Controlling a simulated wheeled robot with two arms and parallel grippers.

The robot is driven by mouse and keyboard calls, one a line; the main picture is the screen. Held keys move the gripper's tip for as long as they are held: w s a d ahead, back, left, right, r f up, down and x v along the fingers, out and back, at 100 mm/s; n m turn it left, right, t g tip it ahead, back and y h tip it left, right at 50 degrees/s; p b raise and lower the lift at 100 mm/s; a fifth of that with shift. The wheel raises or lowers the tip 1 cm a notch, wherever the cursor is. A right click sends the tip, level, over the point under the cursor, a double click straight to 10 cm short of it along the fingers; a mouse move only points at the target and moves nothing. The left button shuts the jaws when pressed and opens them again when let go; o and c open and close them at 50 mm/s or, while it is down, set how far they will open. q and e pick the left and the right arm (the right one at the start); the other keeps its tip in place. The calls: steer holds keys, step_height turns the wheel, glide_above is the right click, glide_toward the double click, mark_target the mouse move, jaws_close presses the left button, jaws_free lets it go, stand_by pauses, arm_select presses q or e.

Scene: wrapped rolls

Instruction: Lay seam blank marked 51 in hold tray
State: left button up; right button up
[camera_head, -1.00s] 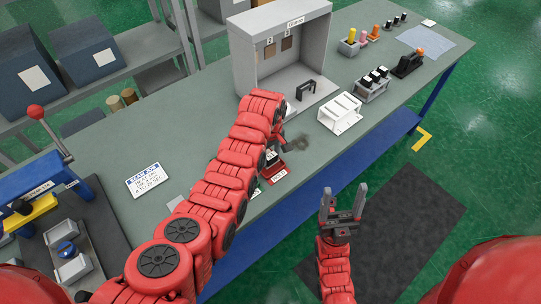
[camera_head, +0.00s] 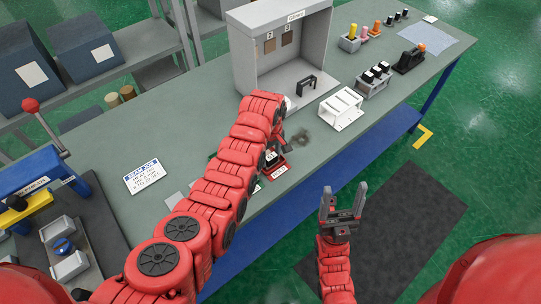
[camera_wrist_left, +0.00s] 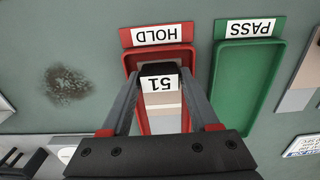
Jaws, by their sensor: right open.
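The seam blank marked 51 (camera_wrist_left: 161,85) has a black end and a white label in the left wrist view. My left gripper (camera_wrist_left: 162,74) has its fingers against both sides of the blank's end. The blank is over or in the red hold tray (camera_wrist_left: 128,62); I cannot tell whether it touches the floor. In the head view the hold tray's label (camera_head: 278,172) shows beside my left forearm, which hides much of that spot. My right gripper (camera_head: 344,198) is open and empty, in front of the bench's near edge.
The green pass tray (camera_wrist_left: 276,50) lies beside the hold tray, empty where seen. A dark smudge (camera_wrist_left: 67,85) marks the bench. A grey booth (camera_head: 243,60), a white rack (camera_head: 341,108) and several coloured pieces stand further back. A lever press (camera_head: 40,180) stands at left.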

arm_select(q)
steer(key=o, duration=0.3)
steer(key=shift+o, duration=0.2)
steer(key=shift+r, duration=0.1)
steer(key=shift+w+r+b, duration=0.1)
steer(key=shift+r+b, duration=0.2)
step_height(320, 180, up, 4)
steer(key=shift+r+b, duration=0.25)
steer(key=shift+b, duration=0.65)
step_height(320, 180, up, 12)
steer(key=p, duration=0.7)
steer(key=shift+p, duration=0.3)
